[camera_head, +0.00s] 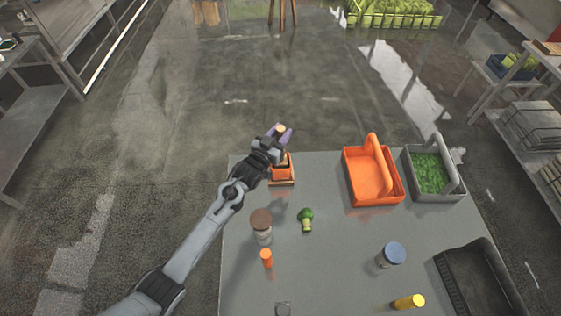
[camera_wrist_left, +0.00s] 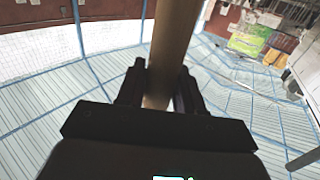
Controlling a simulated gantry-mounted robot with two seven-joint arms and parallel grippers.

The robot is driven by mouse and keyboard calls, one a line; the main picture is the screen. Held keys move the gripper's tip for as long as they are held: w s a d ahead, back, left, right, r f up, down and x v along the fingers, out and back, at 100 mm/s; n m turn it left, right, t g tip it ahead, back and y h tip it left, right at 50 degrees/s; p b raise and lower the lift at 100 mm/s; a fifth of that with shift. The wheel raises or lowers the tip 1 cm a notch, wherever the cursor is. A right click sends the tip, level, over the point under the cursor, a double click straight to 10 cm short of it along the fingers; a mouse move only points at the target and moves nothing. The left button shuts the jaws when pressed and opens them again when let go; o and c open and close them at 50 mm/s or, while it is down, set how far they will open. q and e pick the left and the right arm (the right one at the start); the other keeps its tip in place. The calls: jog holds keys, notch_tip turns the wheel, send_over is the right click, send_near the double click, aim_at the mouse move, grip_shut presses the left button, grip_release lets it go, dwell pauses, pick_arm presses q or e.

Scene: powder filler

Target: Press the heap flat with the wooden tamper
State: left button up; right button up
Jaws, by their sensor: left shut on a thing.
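My left gripper (camera_head: 279,136) is shut on the wooden tamper (camera_head: 281,128), whose pale round end shows between the fingertips in the head view. In the left wrist view the tamper is a light brown rod (camera_wrist_left: 171,50) standing between the two dark fingers (camera_wrist_left: 160,95). Just below the gripper in the head picture, a small orange box (camera_head: 289,172) with a wooden-coloured base sits at the table's far left edge. The gripper and wrist partly cover it. No heap can be made out. My right gripper is not in view.
The grey table (camera_head: 340,240) holds a brown-lidded jar (camera_head: 261,222), broccoli (camera_head: 306,218), an orange bottle (camera_head: 266,258), a blue-lidded jar (camera_head: 393,254) and a yellow cylinder (camera_head: 408,302). An orange basket (camera_head: 368,180), a grey basket (camera_head: 449,178) and a black crate (camera_head: 478,280) stand right.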

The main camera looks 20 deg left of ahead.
pick_arm(q)
jog(key=shift+f+b, duration=3.05)
jog(key=shift+f, duration=1.25)
jog(key=shift+r, duration=0.2)
jog(key=shift+r+p, duration=4.3)
jog(key=shift+r, duration=0.45)
jog(key=shift+f, duration=0.1)
jog(key=shift+f+b, duration=3.9)
jog(key=shift+f, duration=0.9)
jog(key=shift+r, duration=0.1)
